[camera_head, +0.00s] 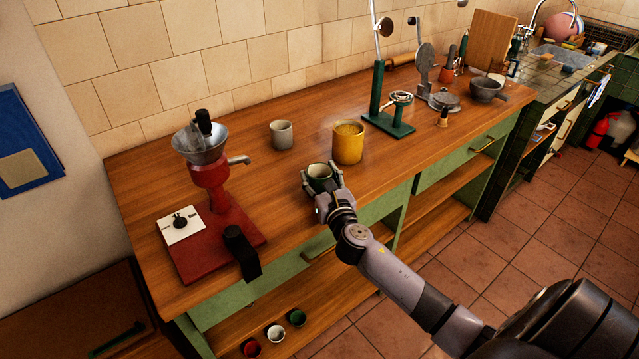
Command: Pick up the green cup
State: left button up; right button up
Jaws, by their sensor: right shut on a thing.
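The green cup (319,172) is at the front edge of the wooden counter, its open rim facing up. My right gripper (322,186) is at the cup's near side with its fingers around it, shut on it. The gripper hides the cup's lower part, so I cannot tell whether its base touches the counter. My left gripper is not in view.
A yellow cup (348,144) stands just behind the green cup, and a grey cup (281,134) stands behind to the left. A red grinder (209,186) is at the left. A green stand (385,115) is at the right. Bare counter lies between the grinder and the cups.

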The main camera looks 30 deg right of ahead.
jog(key=c, duration=0.4)
jog(key=shift+o, duration=0.2)
jog(key=shift+r, duration=0.15)
